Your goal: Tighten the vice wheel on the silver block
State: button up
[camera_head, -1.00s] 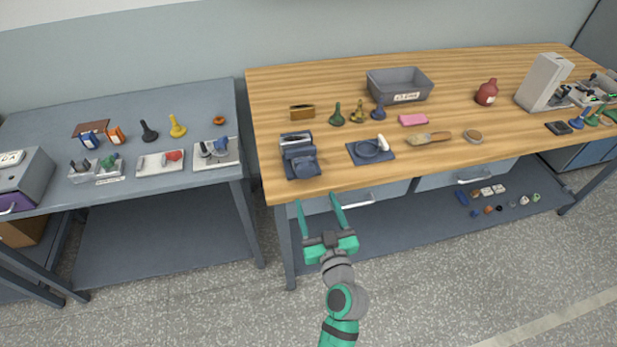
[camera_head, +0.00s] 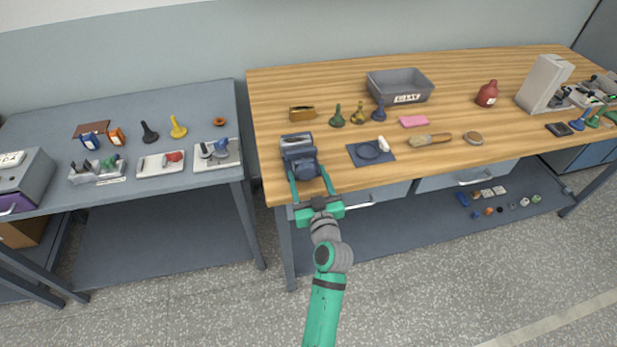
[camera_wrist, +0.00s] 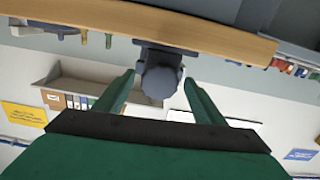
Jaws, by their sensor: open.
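The dark blue-grey vice (camera_head: 297,153) stands at the front left edge of the wooden bench. A silver block (camera_head: 296,138) seems to show at its back, though it is small in the picture. The vice wheel (camera_head: 306,171) faces the front; it also shows in the wrist view as a dark knob (camera_wrist: 160,80). My gripper (camera_head: 308,174) is open at the bench edge, with one finger on each side of the wheel. In the wrist view, gaps show between the wheel and both fingers (camera_wrist: 158,85). The block is hidden there.
On the wooden bench top (camera_head: 440,180), a blue mat (camera_head: 357,160) with a ring and a white-ended item lies right of the vice. Green, brass and blue pieces and a grey bin (camera_head: 402,83) stand behind. A drawer handle (camera_head: 359,206) sticks out below the edge.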

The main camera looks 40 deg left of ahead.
jog(key=shift+c, duration=0.5)
jog(key=c, duration=1)
jog(key=shift+o, duration=0.2)
jog(key=shift+m, duration=0.3)
jog(key=m, duration=0.3)
jog(key=shift+m, duration=1.8)
